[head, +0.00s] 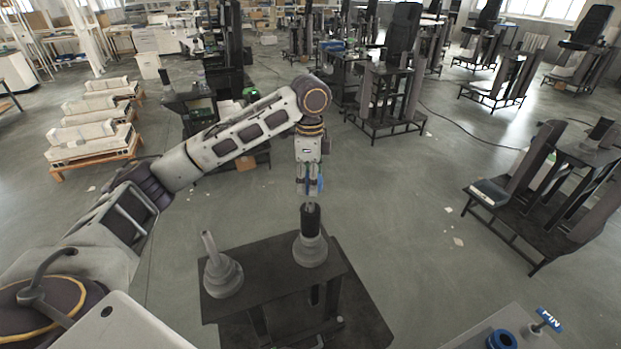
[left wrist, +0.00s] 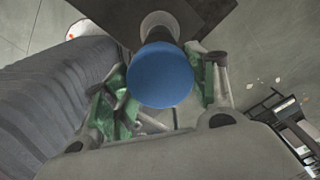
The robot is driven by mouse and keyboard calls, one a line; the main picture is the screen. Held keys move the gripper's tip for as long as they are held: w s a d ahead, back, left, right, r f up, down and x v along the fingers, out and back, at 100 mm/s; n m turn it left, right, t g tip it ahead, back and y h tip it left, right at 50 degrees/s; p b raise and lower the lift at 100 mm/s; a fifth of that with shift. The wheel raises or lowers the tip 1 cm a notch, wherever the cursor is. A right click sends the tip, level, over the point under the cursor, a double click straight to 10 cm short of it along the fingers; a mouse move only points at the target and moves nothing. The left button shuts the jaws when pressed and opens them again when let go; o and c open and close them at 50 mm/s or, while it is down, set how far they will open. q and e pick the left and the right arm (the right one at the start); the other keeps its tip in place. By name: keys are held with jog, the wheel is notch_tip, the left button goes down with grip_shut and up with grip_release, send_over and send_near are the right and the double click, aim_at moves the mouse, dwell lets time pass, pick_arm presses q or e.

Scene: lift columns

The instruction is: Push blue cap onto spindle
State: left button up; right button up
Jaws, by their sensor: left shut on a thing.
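My left gripper (head: 309,190) points down above the black work stand (head: 262,262). Its green-padded fingers are shut on the blue cap (left wrist: 160,76), whose round face fills the middle of the left wrist view. Below the gripper in the head view stands a spindle (head: 310,222) with a dark upper part and a grey flared base. The cap looks close above the spindle's tip; I cannot tell whether they touch. In the left wrist view the cap hides most of what is under it. My right gripper is not in view.
A second grey post with a flared base (head: 222,274) stands on the stand's left side. A grey surface at the bottom right carries a blue ring (head: 502,340) and a blue-topped part (head: 549,319). Pallets with pale blocks (head: 92,140) stand at the left. Open floor lies right of the stand.

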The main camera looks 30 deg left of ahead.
aim_at(310, 204)
pick_arm(q)
jog(key=shift+f, duration=0.15)
jog(key=shift+f, duration=2.5)
jog(key=shift+f, duration=1.55)
dwell(2.5)
jog(key=o, duration=1.1)
jog(key=shift+r, duration=0.1)
jog(key=o, duration=0.4)
